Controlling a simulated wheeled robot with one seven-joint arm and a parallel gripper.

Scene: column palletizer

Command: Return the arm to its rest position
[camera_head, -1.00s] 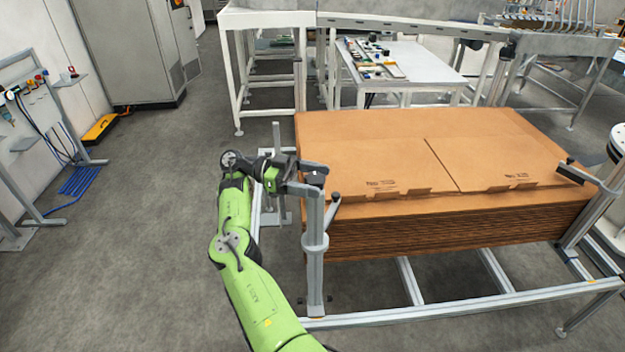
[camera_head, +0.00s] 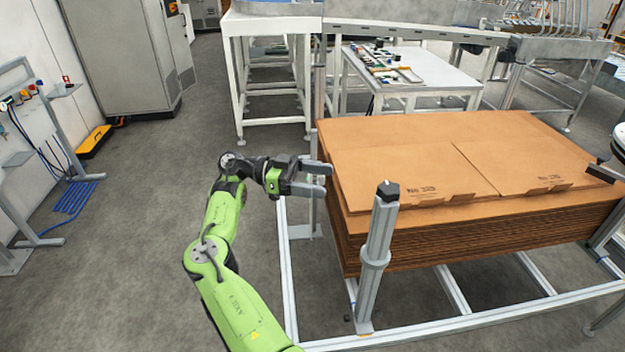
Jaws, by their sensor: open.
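My green arm (camera_head: 222,245) reaches up from the bottom of the head view, with its elbow and wrist bent toward the right. My gripper (camera_head: 328,180) points right, with its two grey fingers apart and nothing between them. It appears beside the left edge of the stack of flat cardboard (camera_head: 400,165). I cannot tell the exact gap between fingertips and cardboard.
A grey post (camera_head: 377,255) stands at the stack's front left corner, on a metal frame (camera_head: 430,328). A white table (camera_head: 420,80) with small parts is behind. A grey cabinet (camera_head: 120,55) and blue slatted piece (camera_head: 75,197) are left. The floor (camera_head: 130,270) left of my arm is clear.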

